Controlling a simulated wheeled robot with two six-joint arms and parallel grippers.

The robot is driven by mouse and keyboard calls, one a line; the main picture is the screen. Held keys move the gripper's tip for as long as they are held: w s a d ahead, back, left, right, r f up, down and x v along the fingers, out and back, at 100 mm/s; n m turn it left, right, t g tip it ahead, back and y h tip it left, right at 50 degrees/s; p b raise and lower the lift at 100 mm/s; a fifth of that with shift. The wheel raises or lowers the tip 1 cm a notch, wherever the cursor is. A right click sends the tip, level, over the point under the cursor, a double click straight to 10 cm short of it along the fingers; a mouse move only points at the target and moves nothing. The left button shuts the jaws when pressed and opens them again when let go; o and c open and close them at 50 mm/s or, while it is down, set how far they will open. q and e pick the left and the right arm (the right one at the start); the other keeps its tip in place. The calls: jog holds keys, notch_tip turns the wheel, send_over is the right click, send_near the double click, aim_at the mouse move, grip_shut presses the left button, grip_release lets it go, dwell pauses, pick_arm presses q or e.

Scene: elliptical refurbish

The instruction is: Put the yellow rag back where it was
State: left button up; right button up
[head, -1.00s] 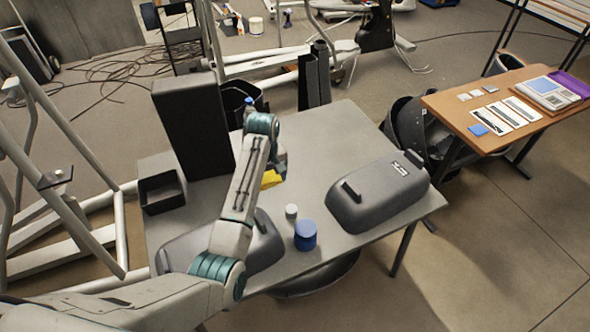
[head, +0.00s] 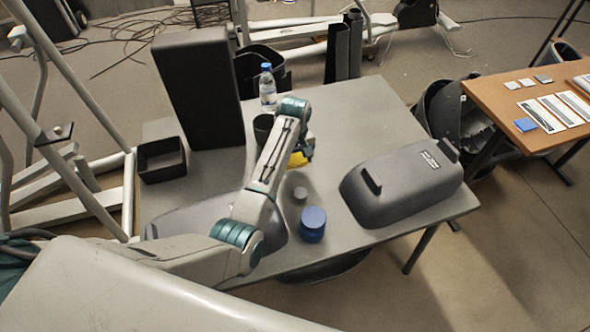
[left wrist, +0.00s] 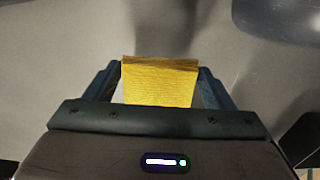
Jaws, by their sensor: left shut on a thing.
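The yellow rag (head: 297,159) shows at the end of my left arm in the head view, over the middle of the grey table (head: 372,118). In the left wrist view the yellow rag (left wrist: 160,82) is between the two fingers of my left gripper (left wrist: 158,84), which is shut on it. Grey surface shows beyond it. In the head view my left gripper (head: 303,150) is partly hidden by its own arm. I cannot tell whether the rag touches the table. My right gripper is not in view.
A blue cylinder (head: 312,225) and a small grey cylinder (head: 300,194) stand near the rag. A grey pedal cover (head: 400,184) lies right. A bottle (head: 268,88), a dark cup (head: 262,128), a tall black panel (head: 200,90) and a black bin (head: 160,160) stand behind and left.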

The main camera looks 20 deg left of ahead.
aim_at(295, 177)
pick_arm(q)
jog(key=shift+s+f, duration=0.15)
jog(key=shift+f, duration=0.65)
jog(key=shift+f+p, duration=0.3)
jog(key=shift+f, duration=1.8)
jog(key=shift+f, duration=0.1)
jog(key=o, duration=1)
jog(key=shift+c, duration=0.2)
notch_tip(295, 177, up, 12)
jog(key=shift+r+b, duration=0.15)
jog(key=shift+b, duration=0.5)
